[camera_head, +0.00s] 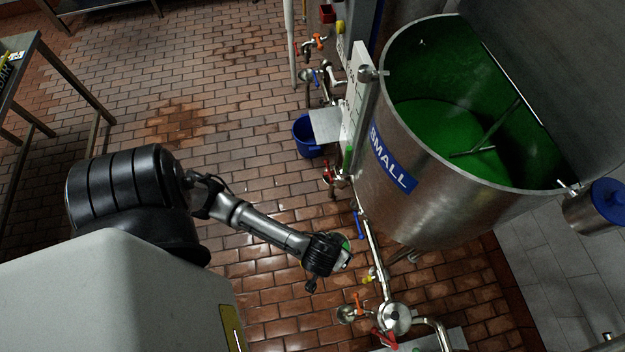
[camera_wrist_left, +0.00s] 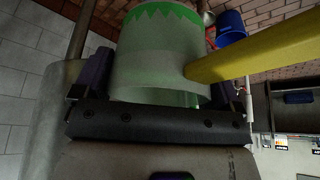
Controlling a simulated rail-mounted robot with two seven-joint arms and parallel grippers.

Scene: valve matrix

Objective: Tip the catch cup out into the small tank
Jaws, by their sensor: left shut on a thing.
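The small tank (camera_head: 440,205) is a steel, open-topped tank with a blue SMALL label (camera_head: 392,163) and green liquid inside, at the upper right of the head view. My left gripper (camera_head: 336,254) is in front of and below the tank's rim, outside it. It is shut on the catch cup, a clear cup with a yellow handle, which fills the top of the left wrist view (camera_wrist_left: 150,65). Green shows at one end of the cup. In the head view the gripper hides most of the cup (camera_head: 344,243). My right gripper is not in view.
Pipes with coloured valve handles (camera_head: 362,225) run beside the tank, with a pump-like fitting (camera_head: 395,318) at lower right. A blue bucket (camera_head: 307,137) stands left of the tank. A metal table (camera_head: 75,80) is at far left. The tiled floor between is clear.

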